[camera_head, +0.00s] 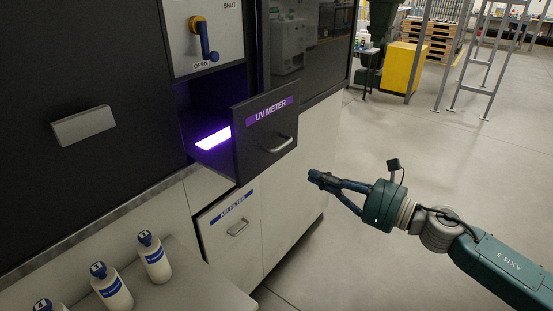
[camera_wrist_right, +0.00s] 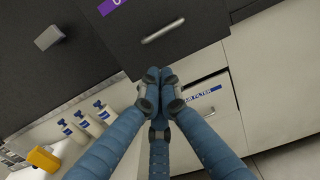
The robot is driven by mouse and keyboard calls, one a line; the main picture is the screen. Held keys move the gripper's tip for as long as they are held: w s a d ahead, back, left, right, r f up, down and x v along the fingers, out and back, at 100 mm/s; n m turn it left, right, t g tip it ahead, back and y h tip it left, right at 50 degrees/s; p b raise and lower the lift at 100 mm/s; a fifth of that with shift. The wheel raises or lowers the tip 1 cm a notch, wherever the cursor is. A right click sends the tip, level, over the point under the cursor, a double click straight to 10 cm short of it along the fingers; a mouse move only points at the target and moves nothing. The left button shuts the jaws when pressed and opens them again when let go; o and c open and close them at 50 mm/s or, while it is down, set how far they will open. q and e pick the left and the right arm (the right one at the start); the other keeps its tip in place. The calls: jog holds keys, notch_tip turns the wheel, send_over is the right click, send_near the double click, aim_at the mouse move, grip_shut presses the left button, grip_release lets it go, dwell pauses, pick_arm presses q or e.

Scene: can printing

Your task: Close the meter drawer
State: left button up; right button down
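The UV meter drawer (camera_head: 262,146) is pulled out of the dark cabinet, with a purple label and a metal handle (camera_head: 283,144) on its front. Purple light glows inside its tray. My right gripper (camera_head: 314,176) is in front of the drawer, to the right of and a little below the handle, apart from it. In the right wrist view the fingertips (camera_wrist_right: 158,76) are together with nothing between them, and the drawer front (camera_wrist_right: 160,25) with its handle (camera_wrist_right: 163,31) shows above them. My left gripper is not in view.
A lever (camera_head: 205,42) sits on the panel above the drawer, near an OPEN label. The air filter drawer (camera_head: 234,222) is below. Several white bottles (camera_head: 154,258) stand on a ledge at lower left. Open floor lies to the right.

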aim_at(267, 155)
jog(key=p+x, duration=0.4)
jog(key=x, duration=0.7)
jog(key=shift+w+a+r, duration=0.1)
jog(key=shift+a+r, duration=0.05)
jog(key=shift+a, duration=0.1)
jog(key=shift+w+a, duration=0.35)
jog(key=shift+a, duration=0.1)
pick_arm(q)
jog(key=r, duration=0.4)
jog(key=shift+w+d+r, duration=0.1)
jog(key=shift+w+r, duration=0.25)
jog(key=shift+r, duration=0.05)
